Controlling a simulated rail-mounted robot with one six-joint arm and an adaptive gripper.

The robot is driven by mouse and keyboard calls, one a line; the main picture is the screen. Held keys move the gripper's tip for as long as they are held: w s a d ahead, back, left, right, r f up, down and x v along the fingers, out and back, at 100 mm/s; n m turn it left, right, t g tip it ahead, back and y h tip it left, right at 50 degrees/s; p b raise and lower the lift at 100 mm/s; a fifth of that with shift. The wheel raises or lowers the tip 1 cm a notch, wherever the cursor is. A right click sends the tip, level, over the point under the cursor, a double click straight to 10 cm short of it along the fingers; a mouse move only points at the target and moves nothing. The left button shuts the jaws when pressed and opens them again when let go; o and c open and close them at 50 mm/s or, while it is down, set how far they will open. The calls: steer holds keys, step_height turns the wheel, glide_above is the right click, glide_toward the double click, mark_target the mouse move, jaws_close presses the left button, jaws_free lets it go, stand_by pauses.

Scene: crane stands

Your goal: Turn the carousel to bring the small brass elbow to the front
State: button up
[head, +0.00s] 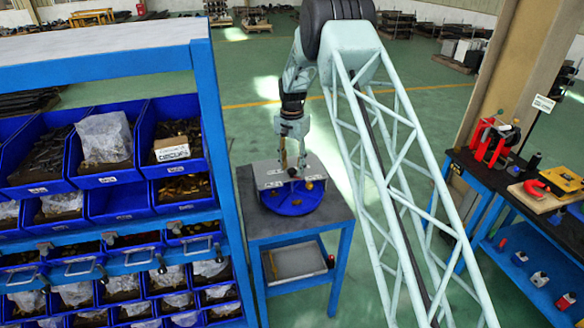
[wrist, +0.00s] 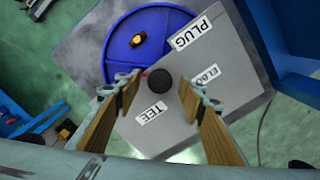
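The carousel is a blue round tray (head: 292,203) on a small grey-topped stand, partly under a grey plate (head: 270,178). In the wrist view the plate (wrist: 222,98) carries labels reading PLUG, TEE and a partly covered one like ELBOW. A dark round knob (wrist: 160,81) stands on the plate. One brass fitting (wrist: 138,41) lies on the exposed blue tray (wrist: 118,55); its type is unclear. Whatever lies under the plate is hidden. My gripper (wrist: 157,84) points down over the plate, open, with the knob between its fingertips in the picture; contact is not visible.
A blue rack (head: 215,150) with bins of parts stands close on the left. The stand's lower shelf holds a grey tray (head: 295,262). A dark workbench (head: 480,180) with red tools is at the right. Green floor is clear behind the stand.

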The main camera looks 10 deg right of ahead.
steer(key=shift+f, duration=0.25)
steer(key=c, duration=1.2)
steer(key=shift+o, duration=0.2)
